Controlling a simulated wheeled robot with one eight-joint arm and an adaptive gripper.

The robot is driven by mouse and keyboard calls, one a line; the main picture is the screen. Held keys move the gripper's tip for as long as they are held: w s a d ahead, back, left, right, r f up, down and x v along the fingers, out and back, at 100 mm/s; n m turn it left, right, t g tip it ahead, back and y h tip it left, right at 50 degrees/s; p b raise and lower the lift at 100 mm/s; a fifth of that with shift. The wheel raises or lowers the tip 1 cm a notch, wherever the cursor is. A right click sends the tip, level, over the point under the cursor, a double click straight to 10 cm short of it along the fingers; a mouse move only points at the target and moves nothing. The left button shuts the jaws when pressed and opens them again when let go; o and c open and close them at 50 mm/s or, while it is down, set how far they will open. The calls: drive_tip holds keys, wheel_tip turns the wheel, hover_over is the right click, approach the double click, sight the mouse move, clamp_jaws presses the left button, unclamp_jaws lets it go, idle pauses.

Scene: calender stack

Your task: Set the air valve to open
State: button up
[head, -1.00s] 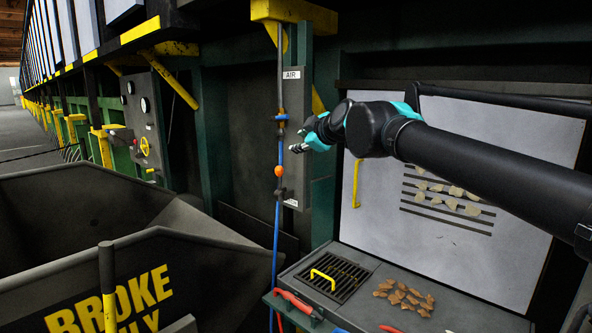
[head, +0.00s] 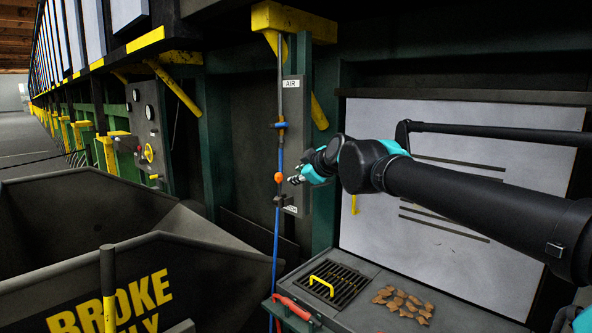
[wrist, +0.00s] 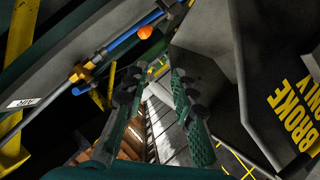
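The air line is a thin vertical pipe under a white AIR label (head: 291,84). A brass-coloured valve (head: 281,126) with a short blue piece set crosswise sits on it. An orange ball (head: 279,177) is lower on the blue section. In the wrist view the valve (wrist: 79,73) and ball (wrist: 145,32) lie at upper left, outside my fingers. My gripper (head: 295,180) is just right of the ball in the head view, below the valve. In the wrist view my gripper's (wrist: 158,88) fingers are spread with nothing between them. Contact with the pipe cannot be told.
A dark bin marked BROKE ONLY (head: 110,300) stands at left. A bench with a grate (head: 335,284), yellow handle and brown pieces is below my arm. A white board (head: 450,240) is behind it. A gauge panel (head: 146,128) is further left.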

drive_tip(key=w+d+n+t, duration=0.1)
drive_tip(key=w, duration=0.2)
drive_tip(key=w+d+n+t+h, duration=0.1)
drive_tip(key=w, duration=0.2)
drive_tip(key=w+d+n+t, duration=0.1)
drive_tip(key=w+t, duration=0.1)
drive_tip(key=w, duration=0.1)
drive_tip(key=shift+d+r+h, duration=0.15)
drive_tip(key=shift+d+h, duration=0.2)
drive_tip(key=shift+h, duration=0.05)
clamp_jaws()
drive_tip(key=n+t+y, duration=0.4)
drive_tip(key=n+y, duration=0.7)
drive_tip(key=n, duration=1.3)
approach(278, 125)
drive_tip(key=w+a+f, duration=0.2)
drive_tip(key=w+a, duration=0.1)
drive_tip(key=r, duration=0.1)
drive_tip(key=w+r, duration=0.1)
drive_tip(key=r, duration=0.2)
drive_tip(key=shift+w+d, duration=0.2)
drive_tip(key=shift+d, duration=0.05)
